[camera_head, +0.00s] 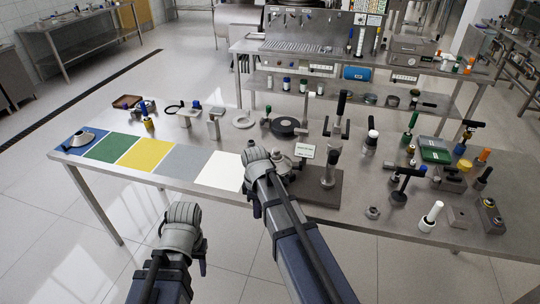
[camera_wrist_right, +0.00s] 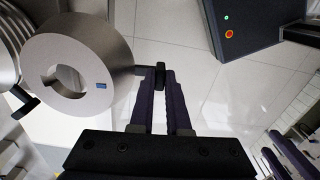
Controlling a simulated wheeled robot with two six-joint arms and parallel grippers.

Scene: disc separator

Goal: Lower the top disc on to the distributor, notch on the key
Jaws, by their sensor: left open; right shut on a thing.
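The top disc (camera_wrist_right: 112,48) is grey metal with a central bore, a notch in the bore's edge and a small blue mark; it fills the left of the right wrist view. My right gripper (camera_wrist_right: 158,80) is shut on its dark side handle. In the head view my right gripper (camera_head: 256,158) is over the right edge of the white mat, its fingers mostly hidden by my arm. A grey metal cone (camera_head: 282,162) shows beside it; I cannot tell whether it is the distributor. The key is not visible. My left gripper (camera_head: 184,214) is open in front of the table, fingers largely hidden.
A row of coloured mats includes a white one (camera_head: 221,170) and a blue one bearing another cone (camera_head: 81,138). A stand with a post (camera_head: 327,172) and label is close right of my right gripper. Several tools crowd the table's right; the yellow mat (camera_head: 144,153) is clear.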

